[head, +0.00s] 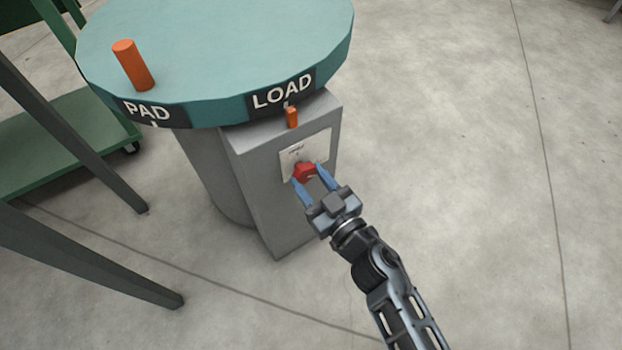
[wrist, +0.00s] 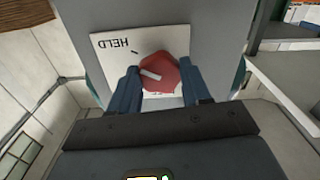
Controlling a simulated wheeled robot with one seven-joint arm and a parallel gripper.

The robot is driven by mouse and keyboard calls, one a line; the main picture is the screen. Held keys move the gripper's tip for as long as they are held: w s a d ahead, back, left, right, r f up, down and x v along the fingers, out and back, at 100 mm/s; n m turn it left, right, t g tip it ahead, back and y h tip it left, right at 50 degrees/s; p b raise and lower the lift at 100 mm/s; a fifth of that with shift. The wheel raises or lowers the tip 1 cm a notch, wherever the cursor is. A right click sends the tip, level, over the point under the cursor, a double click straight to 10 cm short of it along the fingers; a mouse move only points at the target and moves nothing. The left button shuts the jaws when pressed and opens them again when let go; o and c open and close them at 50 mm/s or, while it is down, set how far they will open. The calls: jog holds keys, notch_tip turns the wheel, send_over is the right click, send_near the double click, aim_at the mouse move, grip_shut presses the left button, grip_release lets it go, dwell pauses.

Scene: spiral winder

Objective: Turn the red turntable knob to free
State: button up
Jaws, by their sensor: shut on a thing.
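The red turntable knob (head: 304,171) is on a white label plate on the front of the grey pedestal, below the teal turntable (head: 215,50). My gripper (head: 308,178) is shut on the knob, with one blue finger on each side. In the wrist view the red knob (wrist: 160,74) sits between the fingers of my gripper (wrist: 158,88), and a pale pointer mark runs across it, slanted. The word HELD shows upside down on the plate (wrist: 110,62) there. Any other word on the plate is hidden or too small to read.
The turntable's rim carries LOAD and PAD signs, and an orange peg (head: 133,65) stands on its top. A small orange marker (head: 292,117) is above the plate. A green cart (head: 70,145) and dark posts stand at the left. The floor at the right is clear.

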jog(key=shift+n, duration=0.4)
jog(key=shift+c, duration=0.3)
jog(key=n+p, duration=0.1)
jog(key=n, duration=0.3)
jog(key=shift+n, duration=0.3)
jog(key=n, duration=0.6)
jog(key=shift+d+n, duration=0.1)
jog(key=shift+n, duration=0.2)
jog(key=n+b, duration=0.1)
jog(key=n, duration=0.5)
jog(key=n+b, duration=0.1)
jog(key=n, duration=0.4)
jog(key=shift+r+n, duration=0.15)
jog(key=shift+n, duration=0.25)
jog(key=o, duration=1.1)
jog(key=shift+c, duration=0.2)
